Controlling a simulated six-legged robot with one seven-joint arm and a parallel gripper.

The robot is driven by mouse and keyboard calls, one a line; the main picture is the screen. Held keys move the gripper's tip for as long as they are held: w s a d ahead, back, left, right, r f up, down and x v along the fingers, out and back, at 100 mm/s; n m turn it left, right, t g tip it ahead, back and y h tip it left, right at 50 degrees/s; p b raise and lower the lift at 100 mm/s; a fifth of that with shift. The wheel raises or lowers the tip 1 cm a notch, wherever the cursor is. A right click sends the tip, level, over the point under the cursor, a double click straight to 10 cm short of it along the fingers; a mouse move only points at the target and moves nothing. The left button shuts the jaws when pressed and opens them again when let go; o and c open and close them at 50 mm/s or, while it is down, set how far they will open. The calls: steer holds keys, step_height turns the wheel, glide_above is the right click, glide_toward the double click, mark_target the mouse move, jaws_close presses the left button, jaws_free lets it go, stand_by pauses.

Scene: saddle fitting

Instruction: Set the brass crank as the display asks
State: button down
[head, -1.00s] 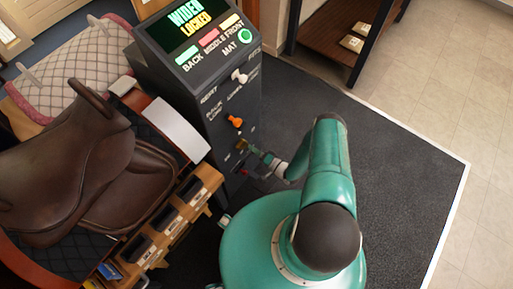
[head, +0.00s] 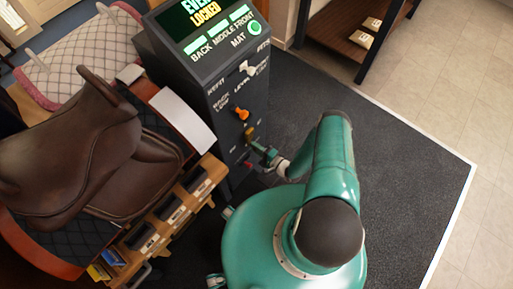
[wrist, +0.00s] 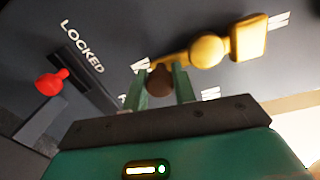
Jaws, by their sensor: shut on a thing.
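The brass crank (wrist: 208,50) sits on the dark front of the console (head: 228,92). In the wrist view its arm slants from a square brass end at upper right down to a brown knob (wrist: 160,80). My gripper (wrist: 162,88) is shut on that knob, one green finger on each side. In the head view my gripper (head: 262,150) is at the console's lower front, and a little of the crank (head: 249,133) shows above it. The display (head: 200,14) reads "EVEN" and "LOCKED", its top cut off. BACK, MIDDLE, FRONT and MAT lights are all green.
A red knob (wrist: 52,82) sits beside a slot marked LOCKED. An orange knob (head: 242,114) and a white lever (head: 248,68) are higher on the console. A brown saddle (head: 75,150) stands at left. Dark mat (head: 400,150) lies clear at right.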

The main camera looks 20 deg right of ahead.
steer(key=c, duration=1.4)
jaws_free()
steer(key=v, duration=1.3)
steer(key=shift+s+d, duration=0.3)
steer(key=shift+s, duration=0.05)
